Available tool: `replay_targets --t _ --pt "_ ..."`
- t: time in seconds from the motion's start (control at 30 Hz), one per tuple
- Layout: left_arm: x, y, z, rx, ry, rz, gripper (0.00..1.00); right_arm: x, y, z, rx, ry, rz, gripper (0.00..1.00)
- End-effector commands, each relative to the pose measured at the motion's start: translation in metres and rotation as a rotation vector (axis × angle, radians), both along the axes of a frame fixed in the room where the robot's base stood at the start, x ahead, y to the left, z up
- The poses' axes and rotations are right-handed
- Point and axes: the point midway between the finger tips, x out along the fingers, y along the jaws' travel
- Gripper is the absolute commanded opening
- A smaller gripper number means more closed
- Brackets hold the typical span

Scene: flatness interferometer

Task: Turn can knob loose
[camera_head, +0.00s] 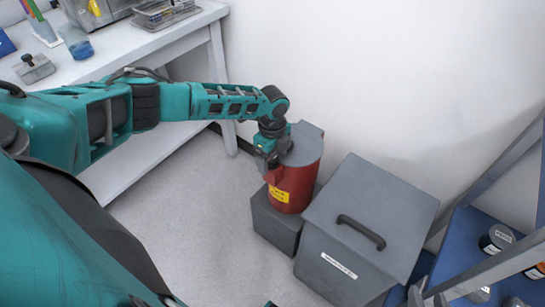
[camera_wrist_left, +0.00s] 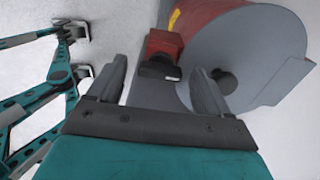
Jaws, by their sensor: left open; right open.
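The red can (camera_head: 292,185), with a yellow label and grey lid, stands upright on a grey block. In the left wrist view its round grey lid (camera_wrist_left: 262,45) carries a dark round knob (camera_wrist_left: 226,82). A red block with a dark end (camera_wrist_left: 160,55) juts from the can's side. My left gripper (camera_head: 268,165) is at the can's near left side. In the wrist view its open fingers (camera_wrist_left: 155,85) stand either side of the red block's line, with nothing clearly held; contact cannot be told. My right gripper (camera_head: 427,297) shows only as grey finger tips at the bottom edge, apart and empty.
A large grey box (camera_head: 365,215) with a black handle stands close right of the can. The grey block (camera_head: 276,225) is below the can. A white bench (camera_head: 120,55) is at upper left, a wall behind, and a blue shelf (camera_head: 475,230) at right.

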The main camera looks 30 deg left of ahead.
Motion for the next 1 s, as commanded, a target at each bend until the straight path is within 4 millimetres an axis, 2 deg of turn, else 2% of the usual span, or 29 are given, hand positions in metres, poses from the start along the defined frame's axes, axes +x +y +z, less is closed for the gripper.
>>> replay_targets --t 0.2,0.77,1.0 --pt "-0.0001 -0.0002 0.0001 0.0 0.0 0.0 0.77 0.0006 0.0003 0.0006 0.001 -0.002 0.001 0.43" --pt "-0.0001 -0.0001 0.0005 0.0 0.001 0.0 0.23 -0.0032 -0.0028 -0.0032 -0.003 0.007 -0.005 0.43" --pt "-0.0004 -0.0002 0.0011 -0.001 0.002 0.02 0.23 -0.0046 -0.0031 -0.0022 -0.004 0.01 -0.005 0.43"
